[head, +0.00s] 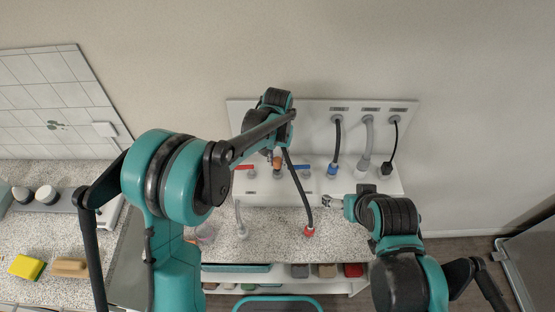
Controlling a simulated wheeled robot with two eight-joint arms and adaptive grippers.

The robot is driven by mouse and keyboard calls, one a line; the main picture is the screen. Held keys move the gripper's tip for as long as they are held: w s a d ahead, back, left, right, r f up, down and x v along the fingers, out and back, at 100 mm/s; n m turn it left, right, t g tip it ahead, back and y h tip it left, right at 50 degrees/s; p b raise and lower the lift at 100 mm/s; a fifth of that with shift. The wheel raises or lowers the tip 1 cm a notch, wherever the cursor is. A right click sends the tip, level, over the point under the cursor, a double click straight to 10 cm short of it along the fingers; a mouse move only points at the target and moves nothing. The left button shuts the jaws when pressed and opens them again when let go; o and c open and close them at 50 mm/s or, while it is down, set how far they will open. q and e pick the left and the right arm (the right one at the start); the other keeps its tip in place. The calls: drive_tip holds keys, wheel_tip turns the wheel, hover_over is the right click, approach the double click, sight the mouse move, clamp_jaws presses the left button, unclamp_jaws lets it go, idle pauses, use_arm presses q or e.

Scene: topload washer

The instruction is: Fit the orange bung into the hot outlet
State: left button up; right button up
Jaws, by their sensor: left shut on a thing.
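A pale wall panel (315,115) carries a red lever (244,167) with an outlet (251,174) at it, and a blue lever (300,167) with another outlet (305,174). My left gripper (277,153) is in front of the panel, between the two levers, and partly hidden by its own arm. It is shut on a small orange thing that looks like the bung (277,162). The bung appears apart from the outlet at the red lever. My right gripper (328,201) is over the speckled counter at the right; its jaws are too small to read.
A black hose with a red end (309,231) hangs down over the speckled counter (275,222). A short grey hose (240,220) stands left of it. A blue-ended hose (333,168), a thick grey hose (366,150) and a black plug (387,167) occupy the panel's right side.

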sight(278, 165)
use_arm(q)
drive_tip(key=shift+f+b, duration=1.25)
drive_tip(key=shift+f, duration=0.3)
drive_tip(key=o, duration=0.8)
drive_tip(key=shift+o, duration=1.1)
drive_tip(key=shift+r, duration=0.1)
wheel_tip(278, 165, up, 12)
drive_tip(key=shift+f, duration=0.1)
